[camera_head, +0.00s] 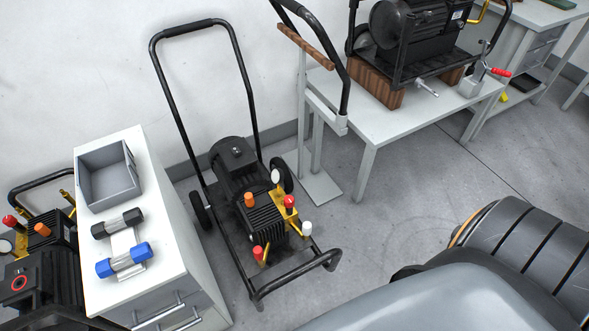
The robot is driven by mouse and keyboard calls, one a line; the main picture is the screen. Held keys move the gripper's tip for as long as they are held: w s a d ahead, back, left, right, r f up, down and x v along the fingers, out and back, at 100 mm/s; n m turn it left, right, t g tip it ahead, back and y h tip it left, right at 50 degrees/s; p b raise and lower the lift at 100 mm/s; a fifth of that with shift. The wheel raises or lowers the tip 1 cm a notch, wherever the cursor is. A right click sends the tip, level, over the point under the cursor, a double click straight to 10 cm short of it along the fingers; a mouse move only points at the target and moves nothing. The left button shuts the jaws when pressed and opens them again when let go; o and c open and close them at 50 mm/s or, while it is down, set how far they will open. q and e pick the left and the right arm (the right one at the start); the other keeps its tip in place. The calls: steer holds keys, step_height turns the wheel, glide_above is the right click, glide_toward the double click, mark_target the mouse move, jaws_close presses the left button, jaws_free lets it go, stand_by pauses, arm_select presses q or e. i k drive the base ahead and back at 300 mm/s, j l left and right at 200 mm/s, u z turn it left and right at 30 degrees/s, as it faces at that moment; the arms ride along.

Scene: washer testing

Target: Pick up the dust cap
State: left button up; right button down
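A pressure washer (262,217) with a black motor and tall black handle stands on the floor in the middle. Several small caps or knobs show on it. One is orange (249,199), on top of the black pump block. A red one (290,202) sits by the gauge, another red one (257,252) is low at the front, and a white one (307,228) is at the right. I cannot tell which of these is the dust cap. Neither of my grippers is in view.
A white cabinet (158,275) at left carries a grey bin (108,190), a black-ended cylinder (118,223) and a blue-ended one (124,260). A second washer (38,265) is far left. A table (385,125) at the back bears another machine (415,40).

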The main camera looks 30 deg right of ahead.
mark_target(259, 255)
steer(key=z, duration=0.6)
steer(key=u, duration=0.45)
steer(key=l+u, duration=0.25)
steer(key=u, duration=0.15)
steer(key=k+l+u, duration=0.1)
steer(key=u, duration=0.35)
steer(key=k+l+u, duration=0.1)
steer(key=l+u, duration=0.3)
steer(key=k+u, duration=0.1)
steer(key=u, duration=0.3)
steer(key=k+l, duration=0.4)
